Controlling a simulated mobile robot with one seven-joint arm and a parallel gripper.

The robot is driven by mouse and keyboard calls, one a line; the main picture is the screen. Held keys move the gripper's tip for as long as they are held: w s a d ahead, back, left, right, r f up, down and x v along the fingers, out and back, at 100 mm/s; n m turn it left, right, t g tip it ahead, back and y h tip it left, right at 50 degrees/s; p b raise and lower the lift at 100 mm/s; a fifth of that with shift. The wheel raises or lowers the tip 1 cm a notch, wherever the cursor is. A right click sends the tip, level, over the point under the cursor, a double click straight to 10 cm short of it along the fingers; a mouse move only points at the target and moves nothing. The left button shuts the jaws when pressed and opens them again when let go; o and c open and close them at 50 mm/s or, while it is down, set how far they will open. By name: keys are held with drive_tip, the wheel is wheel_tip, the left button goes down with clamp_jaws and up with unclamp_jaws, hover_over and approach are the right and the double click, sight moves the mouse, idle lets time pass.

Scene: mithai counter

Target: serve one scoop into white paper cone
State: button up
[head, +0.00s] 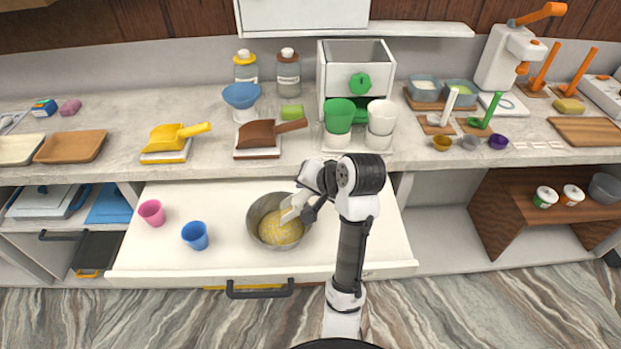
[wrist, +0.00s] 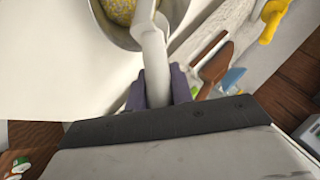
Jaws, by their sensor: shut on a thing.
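My gripper (head: 306,204) is shut on the white handle of a scoop (head: 290,214), over the right side of a metal bowl (head: 251,222) of yellow grains (head: 282,230). In the wrist view my gripper's dark fingers (wrist: 160,86) clasp the scoop's white handle (wrist: 154,55), which runs up to the bowl (wrist: 104,28) with its grains (wrist: 120,10). The scoop's tip is at the grains; I cannot tell whether it carries any. A white cone-shaped cup (head: 382,115) stands on the counter, right of a green one (head: 338,115), both upright.
The bowl stands in an open white drawer (head: 355,235) with a pink cup (head: 151,212) and a blue cup (head: 195,235). On the counter (head: 220,165) behind are a yellow scoop (head: 175,136), a brown scoop (head: 262,133) and a blue funnel-like bowl (head: 241,95).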

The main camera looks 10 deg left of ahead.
sight(302, 195)
drive_tip(key=shift+y, duration=0.4)
wheel_tip(302, 195, down, 6)
drive_tip(key=b, duration=0.5)
drive_tip(key=shift+f+b, duration=0.15)
drive_tip(key=shift+b, duration=0.15)
drive_tip(key=a+f+y+b, duration=0.1)
drive_tip(key=b, duration=0.1)
drive_tip(key=a+m+y+b, duration=0.1)
drive_tip(key=b, duration=0.1)
drive_tip(key=shift+s+a+f, duration=0.3)
drive_tip(key=shift+s+f, duration=0.1)
drive_tip(key=shift+y, duration=0.4)
drive_tip(key=r+p, duration=0.1)
drive_tip(key=p, duration=0.1)
drive_tip(key=r+p, duration=0.2)
drive_tip(key=d+r+p, duration=0.1)
drive_tip(key=r+p, duration=0.1)
drive_tip(key=shift+w+r, duration=0.1)
drive_tip(key=shift+r, duration=0.15)
drive_tip(key=shift+w+d+r+m+y+p, duration=0.3)
drive_tip(key=shift+d+r+m+y+p, duration=0.25)
drive_tip(key=shift+d+r+y+p, duration=0.5)
drive_tip(key=shift+w+d+r+m+y+p, duration=0.3)
drive_tip(key=shift+d+r+m+y+p, duration=0.35)
drive_tip(key=shift+y+p, duration=0.5)
drive_tip(key=shift+f, duration=0.1)
